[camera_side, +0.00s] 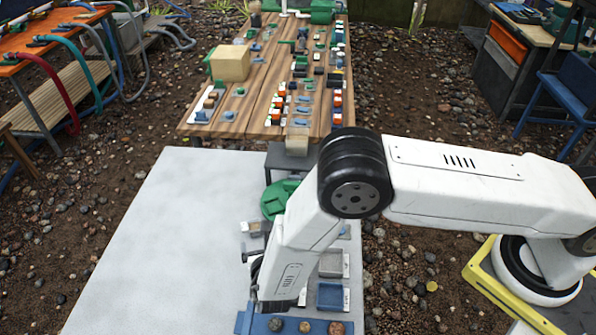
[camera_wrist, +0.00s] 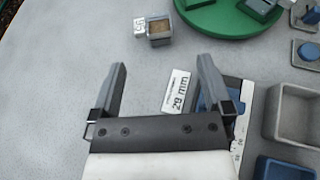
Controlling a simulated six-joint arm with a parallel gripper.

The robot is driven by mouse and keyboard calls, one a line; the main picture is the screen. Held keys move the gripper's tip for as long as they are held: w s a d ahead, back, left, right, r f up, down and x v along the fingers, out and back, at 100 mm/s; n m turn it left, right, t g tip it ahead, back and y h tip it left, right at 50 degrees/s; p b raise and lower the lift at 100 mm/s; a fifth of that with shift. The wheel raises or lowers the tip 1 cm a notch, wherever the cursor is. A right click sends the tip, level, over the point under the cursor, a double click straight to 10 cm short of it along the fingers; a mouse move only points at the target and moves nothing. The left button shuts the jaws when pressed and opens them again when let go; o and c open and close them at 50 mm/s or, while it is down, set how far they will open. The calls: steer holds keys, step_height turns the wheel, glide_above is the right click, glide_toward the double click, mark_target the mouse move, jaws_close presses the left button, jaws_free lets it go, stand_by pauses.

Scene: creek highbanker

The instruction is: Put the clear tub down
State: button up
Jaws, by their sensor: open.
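My gripper (camera_wrist: 162,64) is open in the wrist view, its two fingers apart with no object gripped between them. A small tub (camera_wrist: 160,40) with sand-coloured contents and a white label stands on the pale table just beyond the fingertips. It may be the clear tub, but I cannot tell for sure. A white tag reading "29 mm" (camera_wrist: 177,92) lies near the inner side of the right finger. A blue piece beside a scale strip is partly hidden behind the right finger. In the side view my arm hides most of the gripper.
A green round stand (camera_wrist: 215,15) is beyond the gripper. A grey open tray (camera_wrist: 270,112) and a blue tray (camera_wrist: 284,170) stand to the right. The pale table (camera_side: 160,240) is clear on the left. A wooden bench (camera_side: 220,125) with many small parts is behind.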

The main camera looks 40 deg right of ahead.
steer(key=s+d+r+m+g+h, duration=0.1)
steer(key=s+d+r+m+g, duration=0.1)
steer(key=d+r+m+g, duration=0.45)
steer(key=s+d+r+m+g+h, duration=0.1)
steer(key=d+r+m+g, duration=0.15)
steer(key=d+m, duration=0.5)
steer(key=s+d+r+m+y, duration=0.7)
steer(key=s+d+r+m, duration=0.3)
steer(key=r+m, duration=0.3)
steer(key=shift+s+m+y, duration=0.3)
steer(key=shift+s+m, duration=0.55)
steer(key=shift+m, duration=1.05)
